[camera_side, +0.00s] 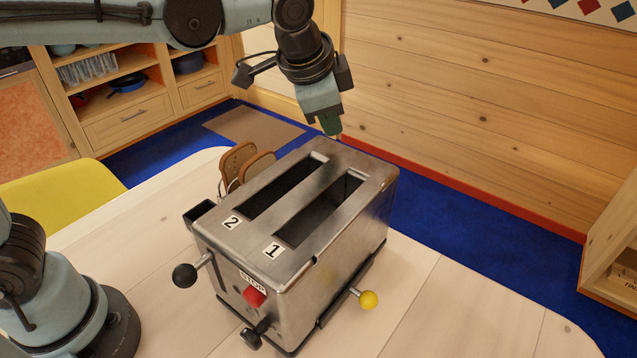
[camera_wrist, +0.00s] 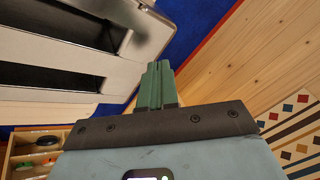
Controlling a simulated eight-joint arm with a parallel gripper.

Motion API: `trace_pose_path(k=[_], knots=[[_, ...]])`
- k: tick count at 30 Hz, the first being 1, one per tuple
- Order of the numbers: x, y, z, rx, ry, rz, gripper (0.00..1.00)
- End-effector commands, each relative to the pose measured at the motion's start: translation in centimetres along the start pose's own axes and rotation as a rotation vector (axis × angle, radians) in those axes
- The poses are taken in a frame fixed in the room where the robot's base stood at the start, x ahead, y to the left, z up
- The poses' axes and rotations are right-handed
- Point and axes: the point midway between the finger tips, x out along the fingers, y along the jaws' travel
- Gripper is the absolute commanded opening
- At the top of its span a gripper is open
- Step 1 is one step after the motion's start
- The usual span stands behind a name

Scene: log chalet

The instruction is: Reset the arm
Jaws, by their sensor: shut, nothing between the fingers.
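My gripper (camera_side: 331,122) hangs above the far end of a metal toaster (camera_side: 345,236), pointing down. Its green fingers are together and hold nothing; they also show shut in the wrist view (camera_wrist: 157,84). The toaster stands on the table with two long slots, labelled 2 and 1. Both slots look empty from the side. In the wrist view the toaster (camera_wrist: 135,57) is at the upper left, beside the fingertips. I cannot tell whether the fingertips touch it, but they appear apart from it.
The pale table (camera_side: 440,310) is clear at right. A wooden wall (camera_side: 480,110) stands behind.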

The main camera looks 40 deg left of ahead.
Motion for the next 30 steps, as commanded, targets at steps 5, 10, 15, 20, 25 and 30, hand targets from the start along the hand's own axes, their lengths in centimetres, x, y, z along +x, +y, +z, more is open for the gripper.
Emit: trace_pose_path(k=[5,10,15,20,25,30], knots=[[-0.8,-1.1,6.0,-0.217,0.034,-0.006,0.00],[-0.8,-1.1,11.2,-0.416,0.072,-0.015,0.00],[-0.2,-0.3,16.0,-0.615,0.116,-0.028,0.00],[0.5,0.5,18.8,-0.737,0.146,-0.038,0.00],[0.9,0.8,19.7,-0.784,0.158,-0.040,0.00],[0.9,0.8,19.7,-0.785,0.159,-0.040,0.00]])
